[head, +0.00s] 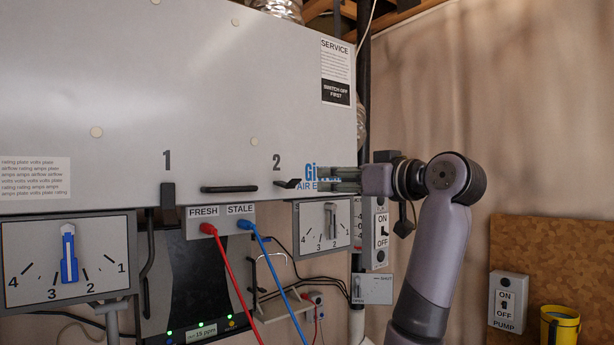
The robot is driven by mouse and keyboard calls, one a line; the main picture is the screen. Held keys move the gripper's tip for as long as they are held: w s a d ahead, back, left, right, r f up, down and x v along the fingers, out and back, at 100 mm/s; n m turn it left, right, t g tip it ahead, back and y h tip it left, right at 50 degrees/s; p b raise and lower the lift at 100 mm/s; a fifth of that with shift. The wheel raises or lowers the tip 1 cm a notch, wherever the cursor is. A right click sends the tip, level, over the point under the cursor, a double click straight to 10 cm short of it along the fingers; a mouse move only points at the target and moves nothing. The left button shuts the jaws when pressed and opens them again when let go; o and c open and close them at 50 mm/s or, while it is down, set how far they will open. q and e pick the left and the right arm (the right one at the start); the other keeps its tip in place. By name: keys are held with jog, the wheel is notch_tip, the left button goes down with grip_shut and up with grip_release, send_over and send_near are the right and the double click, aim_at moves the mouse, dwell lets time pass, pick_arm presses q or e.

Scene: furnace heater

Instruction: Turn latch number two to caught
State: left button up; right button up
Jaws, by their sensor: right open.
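Latch number two (289,184) is a small black lever on the lower edge of the grey furnace panel (200,110), just under the printed 2. It lies about level, its thin end pointing left. Latch number one (168,195) is a black lever under the printed 1 and stands upright. My right gripper (312,180) comes in from the right, level with latch number two. Its fingers point left, and their tips are close to the right end of the latch; I cannot tell whether they touch it. It is open. My left gripper is out of view.
A black handle (229,189) lies between the latches. Below are a dial with a blue knob (69,258), a second dial (323,226), red (226,265) and blue (273,270) leads, and an ON/OFF switch (381,231). A pump switch (508,302) and yellow mug (560,325) are at lower right.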

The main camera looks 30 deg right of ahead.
aim_at(299, 180)
jog(key=w+p, duration=0.1)
jog(key=w, duration=0.3)
jog(key=w+p, duration=0.2)
jog(key=w, duration=0.2)
jog(key=w+p, duration=0.2)
jog(key=w, duration=0.2)
jog(key=shift+w+a+f, duration=0.1)
jog(key=shift+w+a, duration=0.3)
jog(key=shift+c, duration=0.5)
jog(key=shift+s, duration=0.1)
grip_shut()
